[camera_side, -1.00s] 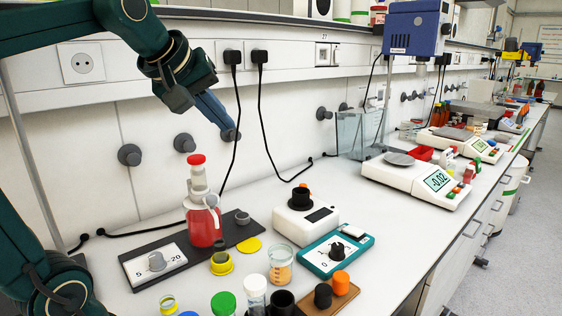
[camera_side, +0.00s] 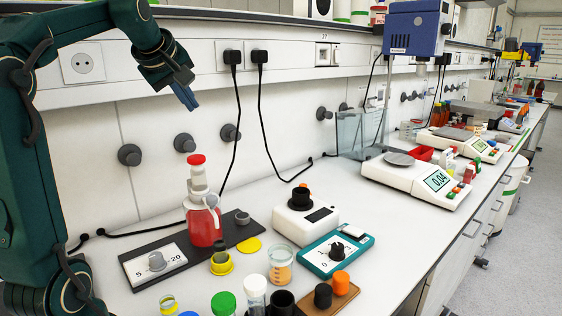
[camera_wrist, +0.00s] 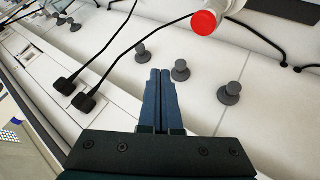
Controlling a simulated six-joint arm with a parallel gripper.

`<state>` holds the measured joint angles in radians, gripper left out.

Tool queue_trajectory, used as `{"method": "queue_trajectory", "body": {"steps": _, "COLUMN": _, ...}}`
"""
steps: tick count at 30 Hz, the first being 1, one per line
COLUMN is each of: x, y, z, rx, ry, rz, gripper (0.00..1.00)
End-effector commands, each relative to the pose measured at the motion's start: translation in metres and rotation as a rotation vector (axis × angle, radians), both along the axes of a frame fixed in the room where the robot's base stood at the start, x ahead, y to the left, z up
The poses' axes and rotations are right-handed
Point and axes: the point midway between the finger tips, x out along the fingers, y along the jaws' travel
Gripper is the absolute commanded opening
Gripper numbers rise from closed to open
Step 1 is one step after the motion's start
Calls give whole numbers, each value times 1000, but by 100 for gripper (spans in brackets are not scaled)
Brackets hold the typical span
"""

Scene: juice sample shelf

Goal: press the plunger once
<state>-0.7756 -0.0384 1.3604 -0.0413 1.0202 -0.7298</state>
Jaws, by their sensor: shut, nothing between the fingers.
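The plunger is the red cap (camera_side: 195,160) on top of a white and grey dispenser head (camera_side: 198,180), which sits on a bottle of red liquid (camera_side: 204,222). The bottle stands upright on a dark tray (camera_side: 146,246). My gripper (camera_side: 191,104) is up above and slightly left of the red cap, apart from it, with its blue fingers together and empty. In the wrist view the closed fingers (camera_wrist: 160,74) point toward the wall, and the red cap (camera_wrist: 204,23) shows at the top, right of them.
A dial plate (camera_side: 156,262) lies on the tray's left end. Grey wall knobs (camera_side: 184,143) and hanging black cables (camera_side: 238,125) are behind. A white device (camera_side: 305,221) stands right.

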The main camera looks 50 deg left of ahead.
Motion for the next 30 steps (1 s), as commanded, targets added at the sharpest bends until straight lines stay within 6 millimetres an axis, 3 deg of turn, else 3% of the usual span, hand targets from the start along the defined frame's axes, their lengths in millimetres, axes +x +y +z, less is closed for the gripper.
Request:
{"method": "queue_trajectory", "body": {"steps": 18, "x": 0, "y": -1, "z": -71, "rx": -4, "ry": 3, "rz": -1, "gripper": 0}}
{"method": "queue_trajectory", "body": {"steps": 30, "x": 0, "y": -1, "z": -85, "rx": 0, "ry": 1, "rz": -1, "gripper": 0}}
